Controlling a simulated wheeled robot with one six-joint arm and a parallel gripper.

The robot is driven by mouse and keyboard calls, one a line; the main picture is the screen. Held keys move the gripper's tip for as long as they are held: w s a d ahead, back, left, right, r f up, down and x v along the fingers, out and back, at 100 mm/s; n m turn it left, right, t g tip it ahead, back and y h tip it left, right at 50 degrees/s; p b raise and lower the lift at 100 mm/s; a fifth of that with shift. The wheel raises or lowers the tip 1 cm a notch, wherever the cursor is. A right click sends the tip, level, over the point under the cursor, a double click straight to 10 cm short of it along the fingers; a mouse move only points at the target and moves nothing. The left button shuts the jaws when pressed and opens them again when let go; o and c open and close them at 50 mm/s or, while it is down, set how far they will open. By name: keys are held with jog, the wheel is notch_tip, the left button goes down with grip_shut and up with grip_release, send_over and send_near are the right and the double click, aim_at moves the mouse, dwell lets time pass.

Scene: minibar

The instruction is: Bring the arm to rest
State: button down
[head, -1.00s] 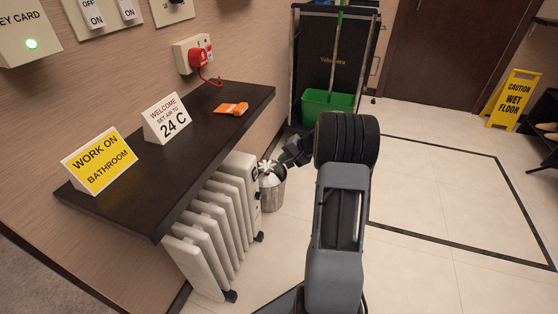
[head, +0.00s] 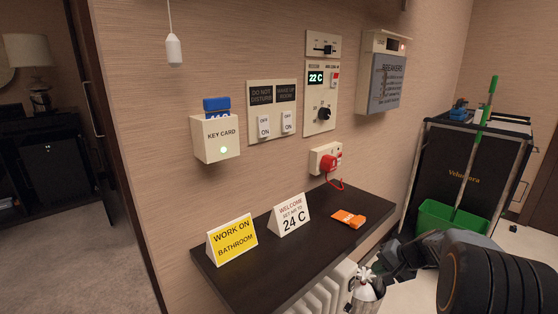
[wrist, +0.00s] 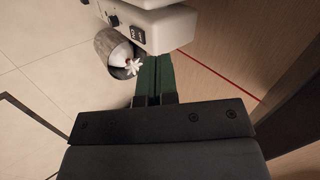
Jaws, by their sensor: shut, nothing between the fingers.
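My gripper (wrist: 155,62) is shut and empty in the wrist view, its two green fingers pressed together. It points toward the foot of the white radiator and the metal bin. In the head view my arm shows at the lower right, with its dark wrist end (head: 395,262) just off the right end of the dark shelf. The fingertips are hard to make out there. Nothing is held.
The dark shelf (head: 225,278) carries a yellow sign (head: 233,241), a white sign (head: 289,214) and an orange item (head: 349,218). Below are the radiator (head: 322,291) and the bin (wrist: 112,45). A cart with a green bucket (head: 436,215) stands behind my arm.

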jog(key=s+a+r+n+h+p, duration=0.2)
jog(key=s+a+r+p, duration=0.2)
jog(key=r, duration=0.6)
jog(key=s+a+r+n+g+h+p, duration=0.1)
jog(key=s+a+r+n+h+p, duration=0.1)
jog(key=s+a+r+p, duration=0.3)
jog(key=s+a+r+n+h+p, duration=0.1)
jog(key=s+a+r+n+p, duration=0.3)
jog(key=s+r+p, duration=0.7)
notch_tip(320, 180, up, 6)
jog(key=a+p, duration=0.1)
jog(key=p, duration=0.2)
jog(key=shift+s+a+g+h, duration=0.25)
jog(key=shift+g+h, duration=0.15)
